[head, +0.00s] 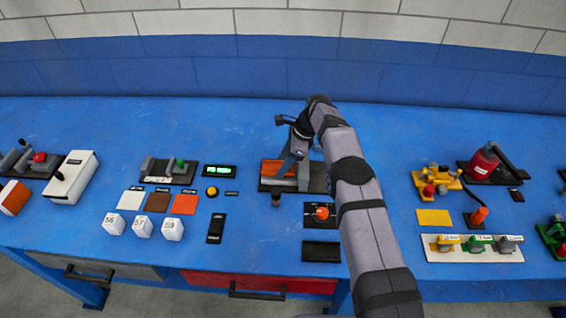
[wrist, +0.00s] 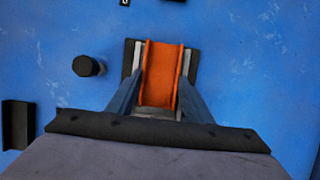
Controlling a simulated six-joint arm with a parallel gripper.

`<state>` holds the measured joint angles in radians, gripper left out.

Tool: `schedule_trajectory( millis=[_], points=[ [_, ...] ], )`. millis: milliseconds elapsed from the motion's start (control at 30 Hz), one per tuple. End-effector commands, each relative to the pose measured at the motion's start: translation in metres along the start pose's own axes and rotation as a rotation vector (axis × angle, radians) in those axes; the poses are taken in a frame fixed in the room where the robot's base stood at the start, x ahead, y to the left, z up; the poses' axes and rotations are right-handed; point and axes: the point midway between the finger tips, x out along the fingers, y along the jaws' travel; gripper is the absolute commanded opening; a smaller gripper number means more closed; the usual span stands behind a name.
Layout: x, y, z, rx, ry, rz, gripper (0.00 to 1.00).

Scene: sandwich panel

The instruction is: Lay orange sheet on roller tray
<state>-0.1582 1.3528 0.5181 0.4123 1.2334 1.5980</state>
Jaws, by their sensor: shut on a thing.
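My gripper (head: 292,161) reaches down over the dark roller tray (head: 319,184) in the middle of the bench. In the wrist view, its two fingers (wrist: 160,98) are closed on the sides of an orange sheet (wrist: 160,72), whose long edges look raised. The dark tray shows behind and beside it (wrist: 130,58). The held sheet also shows left of the fingers in the head view (head: 272,168). Whether it touches the tray is unclear. Another orange square (head: 184,204) lies flat to the left, beside a brown one (head: 157,202) and a white one (head: 131,200).
A dark knob (head: 276,200) stands just in front of the tray; it shows at left in the wrist view (wrist: 87,66). A red-orange button box (head: 321,213) is near my arm. Numbered white cubes (head: 143,227) sit at left. The bench behind the tray is clear.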

Motion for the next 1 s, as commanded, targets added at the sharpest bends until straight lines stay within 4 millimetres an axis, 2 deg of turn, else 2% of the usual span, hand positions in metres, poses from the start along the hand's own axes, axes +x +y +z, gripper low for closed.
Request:
schedule_trajectory(
  millis=[1000],
  points=[
    [-0.0016, -0.0001, -0.0097, 0.0, 0.0, -0.001, 0.24]
  ],
)
